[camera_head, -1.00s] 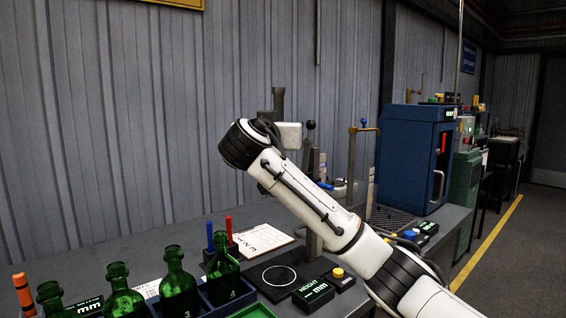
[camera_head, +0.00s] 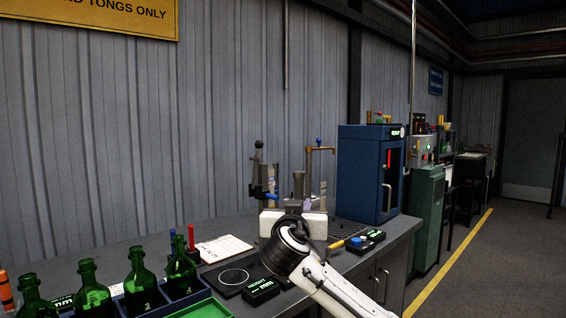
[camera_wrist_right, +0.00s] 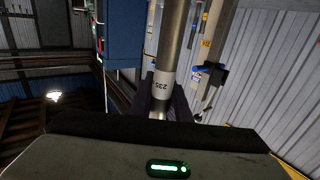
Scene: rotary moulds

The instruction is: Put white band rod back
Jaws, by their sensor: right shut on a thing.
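In the right wrist view, a grey metal rod (camera_wrist_right: 174,35) with a white band (camera_wrist_right: 161,84) marked with dark digits stands between the dark purple fingers of my right gripper (camera_wrist_right: 160,94). The gripper is shut on the rod near the band. The rod runs up out of the picture, and its lower end is hidden behind the gripper body. In the head view, my right arm reaches in from the lower right, its white wrist in front of the bench equipment. The fingers there are mostly hidden, and I cannot clearly separate the rod from the equipment behind. My left gripper is not in view.
Green bottles (camera_head: 141,285) stand in a blue rack at the front left. A dark plate with a white circle (camera_head: 233,277) and a paper sheet (camera_head: 222,249) lie right of them. A dark lever stand (camera_head: 260,180) and a blue cabinet (camera_head: 360,175) stand behind.

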